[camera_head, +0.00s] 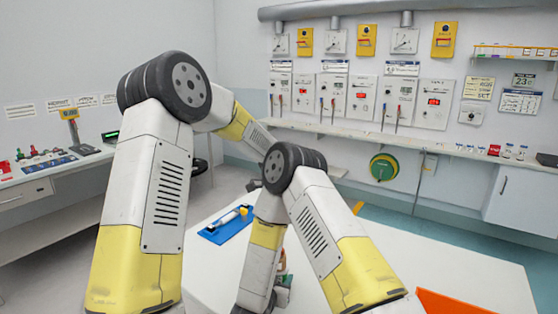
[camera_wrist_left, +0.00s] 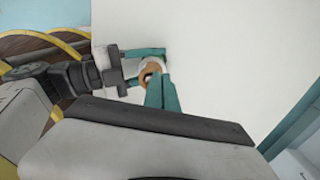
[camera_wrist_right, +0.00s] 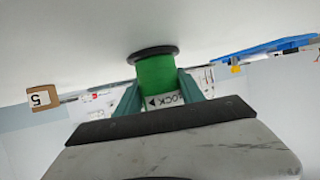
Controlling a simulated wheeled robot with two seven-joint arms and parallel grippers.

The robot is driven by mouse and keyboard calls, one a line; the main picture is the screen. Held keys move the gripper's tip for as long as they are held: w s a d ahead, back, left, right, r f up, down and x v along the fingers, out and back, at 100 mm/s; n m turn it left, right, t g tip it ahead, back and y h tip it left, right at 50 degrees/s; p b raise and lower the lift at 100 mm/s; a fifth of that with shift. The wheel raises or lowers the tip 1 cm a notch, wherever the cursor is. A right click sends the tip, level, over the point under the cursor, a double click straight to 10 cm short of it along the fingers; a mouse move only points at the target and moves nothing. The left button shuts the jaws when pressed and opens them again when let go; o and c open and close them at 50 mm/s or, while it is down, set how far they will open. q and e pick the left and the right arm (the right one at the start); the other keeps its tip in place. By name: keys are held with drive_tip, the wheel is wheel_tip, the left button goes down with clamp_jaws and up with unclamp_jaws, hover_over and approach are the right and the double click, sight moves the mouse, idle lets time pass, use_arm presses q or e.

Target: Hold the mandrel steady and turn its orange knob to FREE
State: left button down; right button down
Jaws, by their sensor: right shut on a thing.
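The mandrel (camera_wrist_right: 155,75) shows in the right wrist view as a green cylinder on a dark round flange. It has a white label with an arrow and "LOCK". My right gripper (camera_wrist_right: 160,92) is shut on it, one teal finger on each side. In the left wrist view, the orange-tan knob (camera_wrist_left: 150,67) sits at the teal fingertips of my left gripper (camera_wrist_left: 161,80). Those fingers look close together, and I cannot tell whether they grip it. My right gripper also reaches in there from the left. In the head view, my arms hide most of the mandrel.
The white table (camera_head: 440,270) is mostly clear. A blue tray (camera_head: 213,238) with a white roll lies on it, left of my right arm. An orange panel (camera_head: 450,303) is at the lower right. A side counter (camera_head: 50,170) stands left, and a wall shelf (camera_head: 345,132) runs behind.

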idle(0.4)
use_arm(q)
drive_tip(key=shift+w+a, duration=0.15)
drive_tip(key=shift+w, duration=0.15)
drive_tip(key=shift+r, duration=0.1)
wheel_tip(320, 180, up, 6)
drive_tip(key=shift+f, duration=0.1)
idle(0.3)
drive_tip(key=shift+s+a+f, duration=0.25)
drive_tip(key=shift+a+f, duration=0.05)
drive_tip(key=shift+f, duration=0.7)
drive_tip(key=shift+s+a+f, duration=0.25)
drive_tip(key=shift+s+f, duration=0.05)
drive_tip(key=shift+f, duration=0.75)
drive_tip(key=shift+s+a+f, duration=0.25)
drive_tip(key=shift+a+f, duration=0.05)
drive_tip(key=shift+f, duration=0.7)
